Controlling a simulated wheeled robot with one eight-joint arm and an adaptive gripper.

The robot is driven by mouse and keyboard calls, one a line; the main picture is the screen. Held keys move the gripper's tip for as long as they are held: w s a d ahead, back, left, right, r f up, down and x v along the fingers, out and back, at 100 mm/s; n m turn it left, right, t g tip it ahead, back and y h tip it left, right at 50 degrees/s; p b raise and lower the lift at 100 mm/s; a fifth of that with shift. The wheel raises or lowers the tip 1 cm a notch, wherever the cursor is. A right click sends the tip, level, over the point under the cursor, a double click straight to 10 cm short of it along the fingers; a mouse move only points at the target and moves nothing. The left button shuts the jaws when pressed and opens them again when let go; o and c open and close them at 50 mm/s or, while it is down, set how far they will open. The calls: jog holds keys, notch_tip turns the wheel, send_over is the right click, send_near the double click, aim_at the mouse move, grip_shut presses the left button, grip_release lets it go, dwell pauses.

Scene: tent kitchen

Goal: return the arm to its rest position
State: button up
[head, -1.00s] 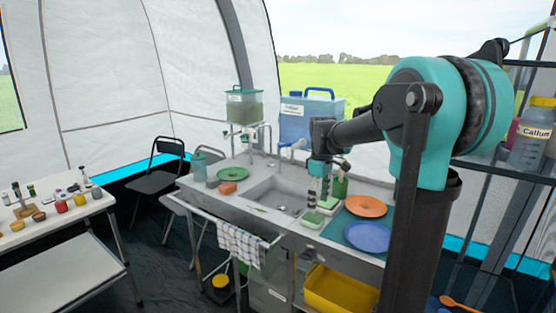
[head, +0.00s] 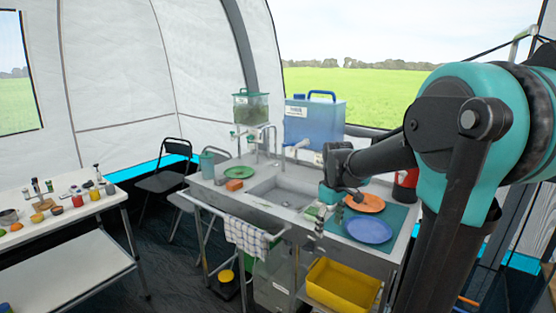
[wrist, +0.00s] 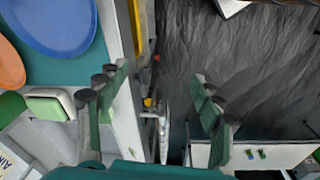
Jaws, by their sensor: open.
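My arm reaches in from the right side of the head view, its teal shoulder large in front of the window. My gripper (head: 321,226) hangs in front of the sink unit's right part, near its front edge. In the wrist view my gripper (wrist: 158,103) has its two teal fingers wide apart with nothing between them. Below the gap are the counter edge and the dark tent floor (wrist: 250,65).
The sink unit (head: 270,208) holds an orange plate (head: 365,203) and a blue plate (head: 369,230) close to my gripper. A yellow bin (head: 342,287) sits below. A white table (head: 70,212) with small items stands left. Dark floor (head: 185,265) between is mostly clear.

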jog(key=s+d+f+m+t, duration=0.1)
jog(key=s+f+m, duration=0.3)
jog(key=s+f, duration=0.2)
jog(key=s+d+f+m+t, duration=0.1)
jog(key=s+f+m, duration=0.3)
jog(key=s, duration=0.6)
notch_tip(320, 180, down, 2)
jog(key=shift+s+d+f+t, duration=0.2)
jog(key=shift+s+d+t, duration=0.2)
jog(key=shift+t, duration=0.1)
jog(key=shift+o, duration=0.6)
jog(key=shift+a, duration=0.1)
